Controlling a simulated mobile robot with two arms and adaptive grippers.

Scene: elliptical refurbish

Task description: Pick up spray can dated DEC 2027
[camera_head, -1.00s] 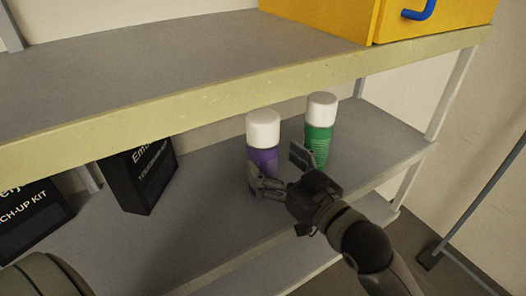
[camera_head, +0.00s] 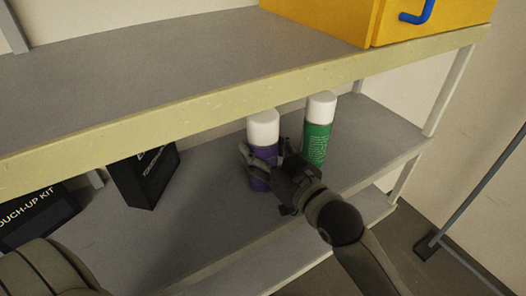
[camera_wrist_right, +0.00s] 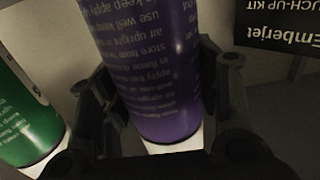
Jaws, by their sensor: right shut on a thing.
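A purple spray can (camera_head: 263,181) with a white cap stands upright on the lower shelf. My right gripper (camera_head: 264,158) is shut on it, with one finger on each side of the can. In the right wrist view the purple can (camera_wrist_right: 160,70) fills the space between the fingers, with small print on its side; no date can be read. A green spray can (camera_head: 316,142) with a white cap stands to its right, and it also shows at the left of the wrist view (camera_wrist_right: 25,115). My left gripper is not in view.
Two black boxes stand to the left on the lower shelf: one box (camera_head: 147,178) nearer the cans and a touch-up kit box (camera_head: 35,222) at far left. The upper shelf's edge (camera_head: 200,118) is close above the cans. A yellow cabinet (camera_head: 325,18) stands on top.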

